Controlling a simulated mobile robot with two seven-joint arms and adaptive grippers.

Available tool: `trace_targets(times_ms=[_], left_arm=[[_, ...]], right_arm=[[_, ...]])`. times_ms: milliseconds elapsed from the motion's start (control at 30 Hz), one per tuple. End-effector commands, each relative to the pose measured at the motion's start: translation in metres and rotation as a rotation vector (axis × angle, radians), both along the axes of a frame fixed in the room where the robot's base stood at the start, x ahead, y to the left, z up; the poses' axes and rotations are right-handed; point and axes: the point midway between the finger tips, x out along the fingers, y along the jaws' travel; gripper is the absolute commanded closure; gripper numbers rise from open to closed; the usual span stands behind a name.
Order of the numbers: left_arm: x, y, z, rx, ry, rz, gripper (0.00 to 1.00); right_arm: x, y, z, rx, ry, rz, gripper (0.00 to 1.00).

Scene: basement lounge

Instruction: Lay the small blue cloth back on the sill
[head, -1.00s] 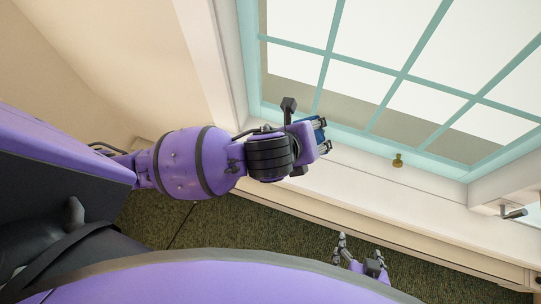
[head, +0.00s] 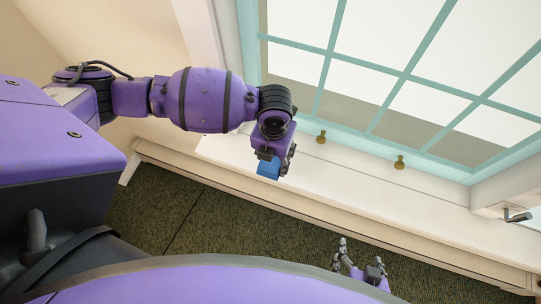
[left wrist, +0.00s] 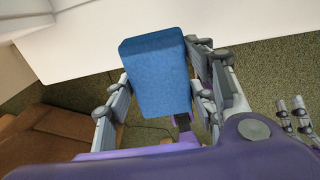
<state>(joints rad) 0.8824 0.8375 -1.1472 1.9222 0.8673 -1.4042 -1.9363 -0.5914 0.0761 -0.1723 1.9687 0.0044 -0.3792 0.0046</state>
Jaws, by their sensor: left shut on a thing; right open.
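The small blue cloth (head: 268,169) is a folded blue block held by my left gripper (head: 274,162), which is shut on it. In the left wrist view the cloth (left wrist: 157,70) stands between the two fingers of my left gripper (left wrist: 160,92). The white sill (head: 330,173) runs below the window. In the head view the cloth overlaps the sill; I cannot tell its height above it. The sill also shows in the left wrist view (left wrist: 90,45) behind the cloth. My right gripper (head: 358,262) is open and empty over the carpet, apart from the sill.
Two brass knobs, one near the middle (head: 321,137) and one further right (head: 400,162), stand at the window's lower frame. A dark metal handle (head: 516,215) is at the far right. The sill's bare top is clear. Dark green carpet (head: 190,215) lies below.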

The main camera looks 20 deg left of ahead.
Motion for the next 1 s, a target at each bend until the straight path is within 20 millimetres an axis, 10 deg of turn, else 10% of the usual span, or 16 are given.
trace_targets(times_ms=[667,1000], left_arm=[[0.038,0.017,-0.084,-0.002,0.005,0.001,0.70],[0.039,0.017,-0.088,-0.002,0.002,-0.001,0.70]], right_arm=[[-0.005,-0.007,-0.010,-0.016,0.009,0.007,0.25],[-0.005,-0.007,-0.010,-0.015,0.009,0.006,0.25]])
